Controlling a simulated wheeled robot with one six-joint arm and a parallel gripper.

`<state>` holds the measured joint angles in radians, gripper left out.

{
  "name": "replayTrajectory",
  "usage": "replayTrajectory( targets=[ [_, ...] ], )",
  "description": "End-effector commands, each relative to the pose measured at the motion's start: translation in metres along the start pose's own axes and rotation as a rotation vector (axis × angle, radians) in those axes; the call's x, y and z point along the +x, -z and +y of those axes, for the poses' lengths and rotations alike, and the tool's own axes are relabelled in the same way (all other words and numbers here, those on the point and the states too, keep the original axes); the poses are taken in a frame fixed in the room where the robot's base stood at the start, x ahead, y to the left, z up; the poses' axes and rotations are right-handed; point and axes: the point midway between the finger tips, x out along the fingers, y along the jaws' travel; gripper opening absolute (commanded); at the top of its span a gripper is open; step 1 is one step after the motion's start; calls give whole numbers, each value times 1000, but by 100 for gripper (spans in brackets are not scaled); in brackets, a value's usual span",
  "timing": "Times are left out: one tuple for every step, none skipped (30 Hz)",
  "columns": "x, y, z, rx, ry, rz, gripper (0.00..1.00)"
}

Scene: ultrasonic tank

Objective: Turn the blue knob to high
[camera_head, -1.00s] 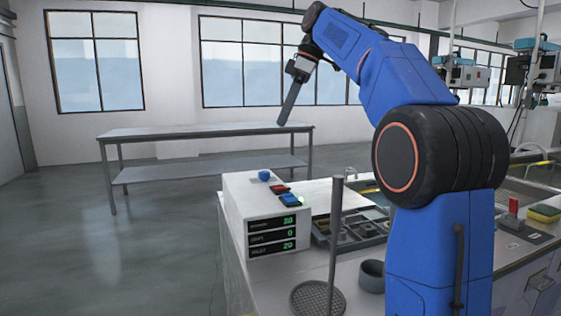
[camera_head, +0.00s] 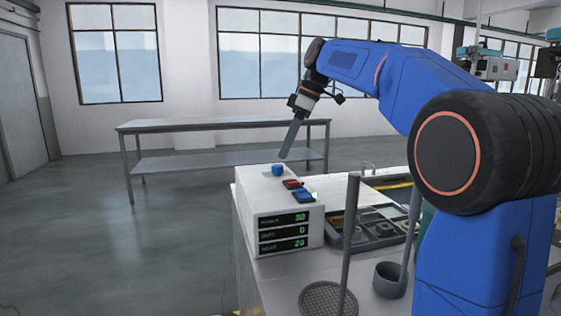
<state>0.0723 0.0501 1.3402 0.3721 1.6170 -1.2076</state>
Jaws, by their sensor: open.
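The blue knob (camera_head: 278,170) stands on top of the white control box (camera_head: 247,208), toward its back left. A red button (camera_head: 293,184) and a blue button (camera_head: 303,195) sit in front of it to the right. Three green readouts (camera_head: 284,232) are on the box's front face; the lowest seems to read 20. My gripper (camera_head: 284,157) points down and slightly left, with its fingertips just above the knob. It is open and holds nothing that I can see. The gap between the fingers is hidden from this side, and I cannot tell if they touch the knob.
A tray of small parts (camera_head: 371,228) lies right of the box. A grey cup (camera_head: 389,280), a round mesh basket (camera_head: 327,299) and upright rods (camera_head: 350,240) stand at the front of the bench. A long metal table (camera_head: 220,124) stands behind, with clear floor on the left.

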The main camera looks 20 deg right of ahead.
Motion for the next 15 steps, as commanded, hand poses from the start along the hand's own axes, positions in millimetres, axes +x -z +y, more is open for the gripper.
replayTrajectory(
  targets=[
    [9, 0, -1, 0, 2, -1, 44],
    [14, 0, -1, 0, 2, 0, 44],
    [20, 0, -1, 0, 3, -1, 44],
    [24, 0, -1, 0, 2, -1, 44],
    [28, 0, -1, 0, 2, 0, 44],
    [33, 0, -1, 0, 3, -1, 44],
    [36, 0, -1, 0, 2, 0, 44],
    [39, 0, 0, 0, 1, 0, 44],
    [42, 0, 0, 0, 1, 0, 44],
    [45, 0, 0, 0, 1, 0, 44],
    [46, 0, 0, 0, 1, 0, 44],
    [48, 0, 0, 1, 1, 0, 44],
    [49, 0, 0, 0, 1, 0, 44],
    [50, 0, 0, 0, 0, 0, 44],
    [50, 0, 0, 0, 0, 0, 44]
  ],
)
